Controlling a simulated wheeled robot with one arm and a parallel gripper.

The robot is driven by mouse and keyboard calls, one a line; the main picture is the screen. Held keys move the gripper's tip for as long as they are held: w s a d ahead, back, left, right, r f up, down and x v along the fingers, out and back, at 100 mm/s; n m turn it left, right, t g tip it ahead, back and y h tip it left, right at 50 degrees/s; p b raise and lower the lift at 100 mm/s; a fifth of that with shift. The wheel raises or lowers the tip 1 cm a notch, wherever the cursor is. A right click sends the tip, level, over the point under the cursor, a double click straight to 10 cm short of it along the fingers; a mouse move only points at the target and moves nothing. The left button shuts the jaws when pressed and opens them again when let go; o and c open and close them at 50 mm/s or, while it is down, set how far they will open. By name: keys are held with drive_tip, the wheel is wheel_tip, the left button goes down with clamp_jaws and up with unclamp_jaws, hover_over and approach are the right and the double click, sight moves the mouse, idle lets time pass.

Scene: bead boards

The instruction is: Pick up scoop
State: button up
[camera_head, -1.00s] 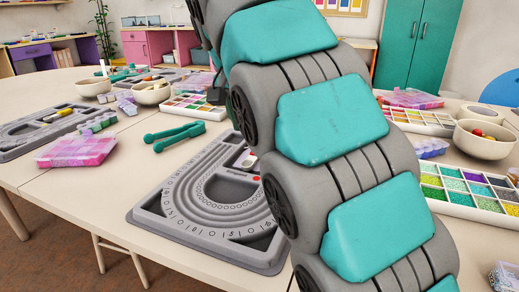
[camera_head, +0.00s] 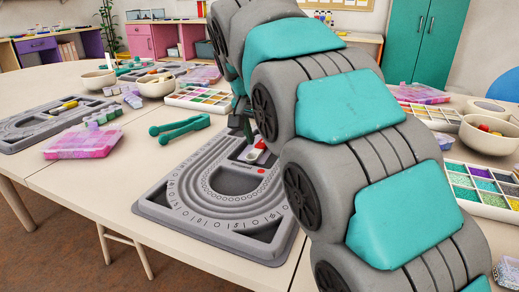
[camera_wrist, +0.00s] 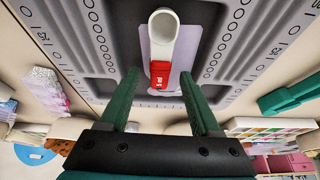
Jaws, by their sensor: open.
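The scoop has a white bowl and a red handle marked "5 ml". In the wrist view the scoop (camera_wrist: 161,45) lies on a pale lavender patch on the grey bead board (camera_wrist: 75,30). In the head view the scoop (camera_head: 252,156) is small, at the far part of the bead board (camera_head: 160,207). My gripper (camera_wrist: 160,75) is open, with its green fingers on either side of the red handle and apart from it. In the head view my gripper (camera_head: 241,122) is partly hidden behind my arm, just above and beyond the scoop.
Green tongs (camera_head: 180,128) lie left of the board, with a pink bead box (camera_head: 83,144) farther left. A sectioned bead tray (camera_head: 200,98) stands behind. A bowl (camera_head: 488,133) and another bead tray (camera_head: 480,190) are at the right.

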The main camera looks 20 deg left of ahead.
drive_tip(key=shift+c, duration=0.2)
clamp_jaws()
idle(0.5)
drive_tip(key=shift+r, duration=0.15)
